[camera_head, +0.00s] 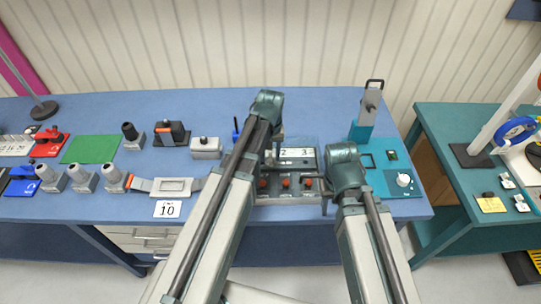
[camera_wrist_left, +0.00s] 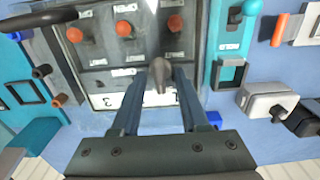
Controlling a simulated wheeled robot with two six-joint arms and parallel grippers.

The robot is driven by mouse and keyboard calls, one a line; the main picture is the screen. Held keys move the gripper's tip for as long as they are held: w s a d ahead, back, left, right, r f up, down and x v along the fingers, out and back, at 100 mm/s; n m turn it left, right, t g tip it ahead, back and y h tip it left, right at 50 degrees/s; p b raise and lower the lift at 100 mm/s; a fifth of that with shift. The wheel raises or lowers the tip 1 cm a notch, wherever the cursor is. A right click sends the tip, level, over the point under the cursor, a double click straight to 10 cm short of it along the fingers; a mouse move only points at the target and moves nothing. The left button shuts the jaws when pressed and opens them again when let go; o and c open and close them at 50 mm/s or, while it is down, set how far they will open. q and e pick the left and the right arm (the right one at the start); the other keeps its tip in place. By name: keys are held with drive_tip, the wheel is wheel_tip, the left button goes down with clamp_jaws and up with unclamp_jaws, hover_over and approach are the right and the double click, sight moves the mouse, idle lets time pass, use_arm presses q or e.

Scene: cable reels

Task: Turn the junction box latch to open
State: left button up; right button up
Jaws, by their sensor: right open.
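The junction box (camera_head: 318,165) is a grey panel on the blue table, with a white numbered strip and a row of red knobs (camera_head: 286,183). In the left wrist view the box (camera_wrist_left: 100,75) appears upside down, with small labels by the knobs. A grey latch-like handle (camera_wrist_left: 159,78) stands up from its face. My left gripper (camera_wrist_left: 161,72) has a finger on each side of this handle; whether they press on it is unclear. In the head view my left gripper (camera_head: 277,152) is mostly hidden by its arm. My right gripper (camera_head: 323,203) is open and empty at the box's front right.
A teal panel (camera_head: 405,193) with a white dial is right of the box. A white-grey box (camera_head: 206,148) and several grey connectors are left.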

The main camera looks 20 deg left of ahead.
use_arm(q)
clamp_jaws()
drive_tip(key=shift+m, duration=0.3)
drive_tip(key=m, duration=0.3)
drive_tip(key=shift+m, duration=0.3)
drive_tip(key=m, duration=0.4)
drive_tip(key=shift+m, duration=0.3)
drive_tip(key=m, duration=0.4)
drive_tip(key=shift+m, duration=2.5)
